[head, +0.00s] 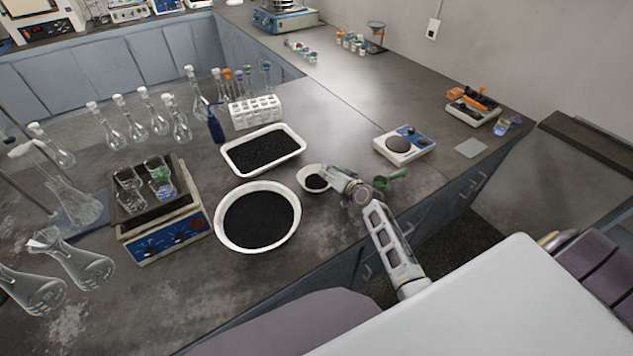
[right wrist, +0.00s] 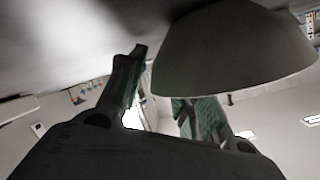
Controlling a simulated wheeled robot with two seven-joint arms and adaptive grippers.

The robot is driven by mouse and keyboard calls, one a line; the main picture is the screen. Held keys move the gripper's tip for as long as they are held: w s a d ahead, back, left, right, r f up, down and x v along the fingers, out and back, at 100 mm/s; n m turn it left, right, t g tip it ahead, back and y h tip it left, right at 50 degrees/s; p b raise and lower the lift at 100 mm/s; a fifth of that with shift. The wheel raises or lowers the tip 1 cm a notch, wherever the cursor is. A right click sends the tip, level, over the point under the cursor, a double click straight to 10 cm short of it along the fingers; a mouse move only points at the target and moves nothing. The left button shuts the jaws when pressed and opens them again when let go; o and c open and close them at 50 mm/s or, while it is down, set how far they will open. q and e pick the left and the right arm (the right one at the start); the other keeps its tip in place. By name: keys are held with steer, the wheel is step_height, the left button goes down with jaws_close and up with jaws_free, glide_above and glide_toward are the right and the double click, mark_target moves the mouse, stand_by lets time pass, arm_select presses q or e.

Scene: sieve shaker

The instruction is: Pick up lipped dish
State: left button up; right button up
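The lipped dish (head: 306,188) is a small, round, pale dish with black grains in it. It sits on the dark bench, right of the large round bowl. My right gripper (head: 330,182) is at the dish's right side in the head view and hides part of its rim. In the right wrist view the pale outer wall of the dish (right wrist: 235,50) looms large at upper right and covers part of one finger. The fingers of the right gripper (right wrist: 165,95) are apart there. I cannot tell whether a finger touches the dish. My left gripper is not in view.
A large white bowl (head: 221,237) of black grains stands close left, with a rectangular white tray (head: 226,157) of black grains behind it. A green scoop (head: 393,176) is just right of my gripper. A balance (head: 405,143) stands farther right. The bench's front edge is near.

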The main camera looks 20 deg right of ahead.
jaws_close()
steer(key=shift+r, duration=0.1)
step_height(320, 180, up, 10)
steer(key=p, duration=0.1)
stand_by(0.8)
stand_by(0.5)
